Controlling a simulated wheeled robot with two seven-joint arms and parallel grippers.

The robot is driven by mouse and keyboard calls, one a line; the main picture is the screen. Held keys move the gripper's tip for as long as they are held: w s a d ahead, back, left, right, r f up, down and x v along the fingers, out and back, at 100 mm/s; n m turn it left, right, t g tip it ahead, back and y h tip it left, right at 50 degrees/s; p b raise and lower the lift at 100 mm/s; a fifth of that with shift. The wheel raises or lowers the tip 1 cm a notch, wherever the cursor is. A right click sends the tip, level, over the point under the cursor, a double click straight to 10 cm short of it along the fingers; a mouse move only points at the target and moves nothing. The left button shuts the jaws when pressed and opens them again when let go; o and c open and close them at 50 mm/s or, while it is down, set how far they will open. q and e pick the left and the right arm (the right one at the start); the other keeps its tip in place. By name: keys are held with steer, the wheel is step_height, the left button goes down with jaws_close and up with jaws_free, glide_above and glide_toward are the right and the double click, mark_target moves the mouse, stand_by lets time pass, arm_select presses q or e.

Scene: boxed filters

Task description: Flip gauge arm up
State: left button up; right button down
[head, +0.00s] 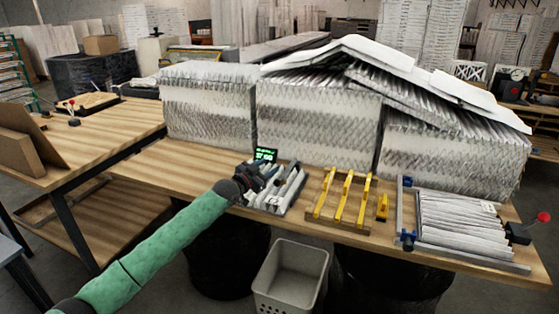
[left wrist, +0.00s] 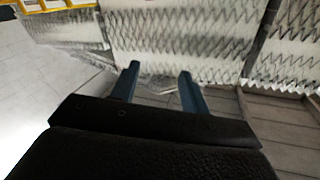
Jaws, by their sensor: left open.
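A small gauge display with green digits (head: 265,155) stands at the back of a grey tray of pleated filters (head: 287,190) on the bench. My left gripper (head: 262,174) is at the tray's left side, just in front of the display, and partly covers both. In the left wrist view its two blue fingers (left wrist: 158,86) are apart with nothing clearly between them. I cannot pick out the gauge arm for certain; the gripper may hide it. My right gripper is in neither view.
A wooden rack with yellow bars (head: 330,222) stands right of the tray. Farther right is a frame of filters (head: 460,225) with a red-knobbed lever (head: 543,217). Tall filter stacks (head: 318,125) line the back. The bench (head: 160,160) is clear at left. A grey bin (head: 290,275) is below.

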arm_select(q)
steer(key=p+x, duration=0.2)
steer(key=x, duration=0.4)
steer(key=shift+r+p, duration=0.15)
steer(key=shift+p, duration=0.15)
steer(key=shift+w+d, duration=0.45)
steer(key=shift+w, duration=0.15)
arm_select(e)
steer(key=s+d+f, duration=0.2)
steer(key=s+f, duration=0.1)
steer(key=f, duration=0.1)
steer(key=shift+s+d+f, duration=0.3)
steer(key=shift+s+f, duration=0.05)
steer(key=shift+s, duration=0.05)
arm_select(q)
jaws_close()
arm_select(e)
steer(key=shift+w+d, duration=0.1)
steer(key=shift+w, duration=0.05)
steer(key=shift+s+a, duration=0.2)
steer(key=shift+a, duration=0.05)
arm_select(q)
jaws_free()
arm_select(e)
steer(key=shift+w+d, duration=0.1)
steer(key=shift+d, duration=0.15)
